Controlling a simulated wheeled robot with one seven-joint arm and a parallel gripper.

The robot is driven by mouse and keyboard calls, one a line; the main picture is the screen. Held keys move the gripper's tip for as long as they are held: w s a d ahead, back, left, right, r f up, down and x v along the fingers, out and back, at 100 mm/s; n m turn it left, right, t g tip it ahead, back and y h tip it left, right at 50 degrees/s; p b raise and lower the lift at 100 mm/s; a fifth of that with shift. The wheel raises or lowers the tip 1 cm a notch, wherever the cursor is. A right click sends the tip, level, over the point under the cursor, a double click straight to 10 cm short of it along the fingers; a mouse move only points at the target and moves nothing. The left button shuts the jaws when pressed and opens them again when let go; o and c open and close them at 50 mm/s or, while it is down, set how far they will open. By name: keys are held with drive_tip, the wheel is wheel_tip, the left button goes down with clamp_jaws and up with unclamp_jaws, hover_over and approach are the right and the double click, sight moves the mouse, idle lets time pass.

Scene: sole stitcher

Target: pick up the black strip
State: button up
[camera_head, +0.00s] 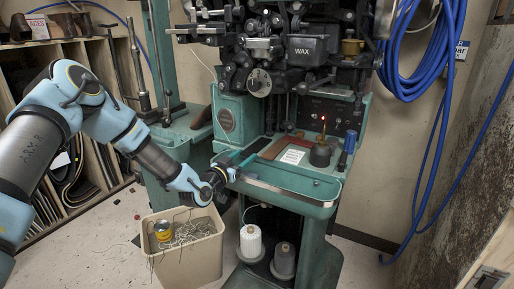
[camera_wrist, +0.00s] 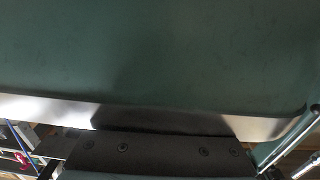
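My gripper (camera_head: 230,173) is at the left front edge of the green machine's table (camera_head: 300,184), low and close to it. In the wrist view the dark gripper body (camera_wrist: 160,152) fills the bottom, close to the table's bright metal edge (camera_wrist: 45,108). A dark band crosses the middle of that edge; I cannot tell whether it is a strip or a shadow. I cannot surely pick out a black strip on the table in the head view. My fingertips are not clear, so I cannot tell whether they are open or shut, and I see nothing held.
On the table are a white label (camera_head: 292,156), a dark round pot (camera_head: 320,154) and a blue bottle (camera_head: 349,142). A bin (camera_head: 186,256) of scraps with a yellow can stands below my gripper. Thread spools (camera_head: 251,242) sit under the table. Shelves (camera_head: 100,150) hold dark curved pieces.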

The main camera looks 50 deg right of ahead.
drive_tip(key=c, duration=0.8)
drive_tip(key=shift+c, duration=0.2)
drive_tip(key=shift+r, duration=0.1)
